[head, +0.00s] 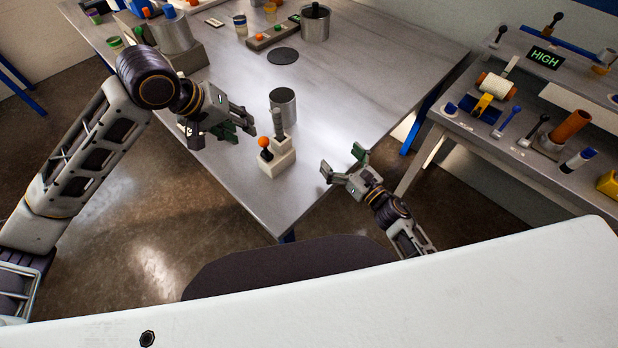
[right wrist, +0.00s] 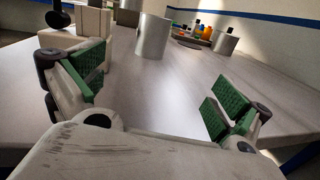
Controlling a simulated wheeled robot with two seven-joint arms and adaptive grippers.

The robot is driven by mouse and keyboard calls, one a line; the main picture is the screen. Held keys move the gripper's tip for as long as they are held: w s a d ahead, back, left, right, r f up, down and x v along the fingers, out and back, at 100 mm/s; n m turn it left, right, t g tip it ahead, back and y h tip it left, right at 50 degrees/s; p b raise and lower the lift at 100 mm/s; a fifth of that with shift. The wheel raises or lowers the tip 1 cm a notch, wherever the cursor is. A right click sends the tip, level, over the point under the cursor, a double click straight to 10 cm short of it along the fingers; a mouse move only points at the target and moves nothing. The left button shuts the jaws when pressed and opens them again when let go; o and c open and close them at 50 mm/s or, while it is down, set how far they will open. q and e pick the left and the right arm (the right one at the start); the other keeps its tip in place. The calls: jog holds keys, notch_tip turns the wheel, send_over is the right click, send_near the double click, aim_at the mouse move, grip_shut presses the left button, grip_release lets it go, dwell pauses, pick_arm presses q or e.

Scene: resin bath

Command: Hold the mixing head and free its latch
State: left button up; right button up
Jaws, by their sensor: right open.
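A cream stepped block (head: 277,160) stands near the front corner of the metal table, with an orange ball knob (head: 264,142) and an upright grey handle (head: 277,124) on it. It looks like the mixing head with its latch, but I cannot be sure. The block also shows at upper left in the right wrist view (right wrist: 92,24). My left gripper (head: 228,124) is left of the block, apart from it, with its fingers seemingly spread and empty. My right gripper (head: 342,164) is open and empty, right of the block beyond the table edge; its green pads (right wrist: 150,95) are wide apart.
A grey metal cup (head: 283,104) stands just behind the block. A dark disc (head: 283,56), a pot (head: 315,24) and a large cylinder (head: 172,34) are farther back. A side bench (head: 520,150) at right holds tools and a "HIGH" display (head: 545,58). The table's right middle is clear.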

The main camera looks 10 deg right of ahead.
aim_at(276, 152)
jog(key=s+a+n+y, duration=0.1)
jog(key=s+a, duration=0.1)
jog(key=a, duration=0.1)
jog(key=s+a+n+g+y, duration=0.1)
jog(key=s+a, duration=0.1)
jog(key=a, duration=0.2)
jog(key=s+a+g, duration=0.1)
jog(key=a, duration=0.2)
jog(key=shift+s+a+n+y, duration=0.2)
jog(key=shift+s+n+y, duration=0.2)
jog(key=shift+w, duration=0.15)
jog(key=shift+x, duration=6.8)
jog(key=c, duration=1)
jog(key=shift+o, duration=0.2)
